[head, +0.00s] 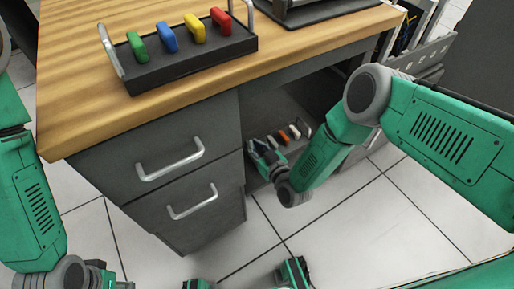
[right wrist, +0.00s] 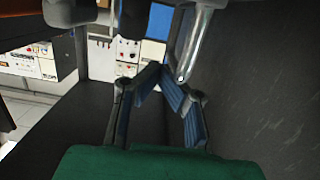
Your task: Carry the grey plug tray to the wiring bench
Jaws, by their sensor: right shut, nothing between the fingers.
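A grey plug tray (head: 303,150) with a metal end handle and several plugs, brown, orange and whitish, sits low in the dark opening under the desk. My right gripper (head: 258,155) is at its left end and hides part of it. In the right wrist view the blue-padded fingers (right wrist: 168,88) are shut with nothing between them. A metal handle bar (right wrist: 198,45) is close to the fingertips; I cannot tell if they touch. My left gripper (head: 112,280) shows only in part at the bottom left edge. I cannot identify the wiring bench with certainty.
A dark tray (head: 185,66) with green, blue, yellow and red plugs stands on the wooden desktop (head: 75,50). Two handled drawers (head: 170,165) flank the opening on the left. Grey racks (head: 425,55) stand at the right. The tiled floor (head: 340,235) in front is mostly clear.

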